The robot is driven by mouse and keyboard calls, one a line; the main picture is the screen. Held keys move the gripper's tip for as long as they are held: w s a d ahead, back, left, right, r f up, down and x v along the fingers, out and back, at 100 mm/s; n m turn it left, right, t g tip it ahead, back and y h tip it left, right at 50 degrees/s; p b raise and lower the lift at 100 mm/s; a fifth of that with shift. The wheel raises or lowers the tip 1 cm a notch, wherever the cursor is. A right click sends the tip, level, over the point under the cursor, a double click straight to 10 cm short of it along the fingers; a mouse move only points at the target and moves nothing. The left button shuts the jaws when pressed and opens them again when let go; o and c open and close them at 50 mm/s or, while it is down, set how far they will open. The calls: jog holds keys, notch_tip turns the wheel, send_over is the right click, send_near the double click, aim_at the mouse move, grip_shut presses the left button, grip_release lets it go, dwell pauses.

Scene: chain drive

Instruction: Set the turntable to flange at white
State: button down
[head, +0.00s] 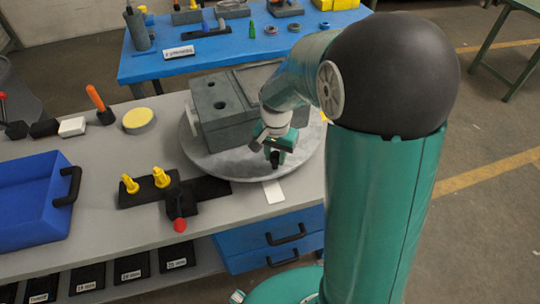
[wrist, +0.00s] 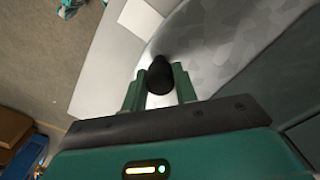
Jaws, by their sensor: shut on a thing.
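The turntable (head: 235,168) is a round grey disc on the grey bench, and it also shows in the wrist view (wrist: 225,45). A dark grey block with round holes (head: 222,112) stands on it; I cannot tell which side is the flange. My gripper (head: 276,160) is at the disc's front edge. In the wrist view its two green fingers (wrist: 159,88) are shut on a black knob (wrist: 160,74) at the rim. A white marker (head: 273,192) lies on the bench just outside the rim, near the knob, also seen in the wrist view (wrist: 140,18).
A black fixture with yellow pegs (head: 160,178) and a red knob (head: 180,225) stands left of the disc. A blue tray (head: 35,205) and a yellow round pad (head: 139,120) are farther left. A blue table (head: 240,50) stands behind.

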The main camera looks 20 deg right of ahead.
jog(key=d+n, duration=0.1)
jog(key=d, duration=0.1)
jog(key=w+d+n, duration=0.1)
jog(key=d, duration=0.2)
jog(key=w+d+n, duration=0.1)
jog(key=d, duration=0.1)
jog(key=shift+d+n, duration=0.4)
jog(key=w+d+n, duration=0.1)
jog(key=d, duration=0.1)
jog(key=w+d+n, duration=0.1)
jog(key=d, duration=0.1)
jog(key=w+d+n, duration=0.1)
jog(key=w+d, duration=0.1)
jog(key=shift+n, duration=0.4)
jog(key=w+d+n, duration=0.1)
jog(key=w, duration=0.1)
jog(key=w+d+n, duration=0.3)
jog(key=w+d, duration=0.1)
jog(key=w, duration=0.1)
jog(key=w+n, duration=0.1)
jog(key=w, duration=0.1)
jog(key=w+d+n, duration=0.1)
jog(key=w, duration=0.1)
jog(key=w+n, duration=0.2)
jog(key=shift+w+d, duration=0.3)
jog(key=shift+w, duration=0.1)
jog(key=shift+w+n, duration=0.7)
jog(key=shift+w, duration=0.45)
jog(key=c, duration=1.1)
grip_release()
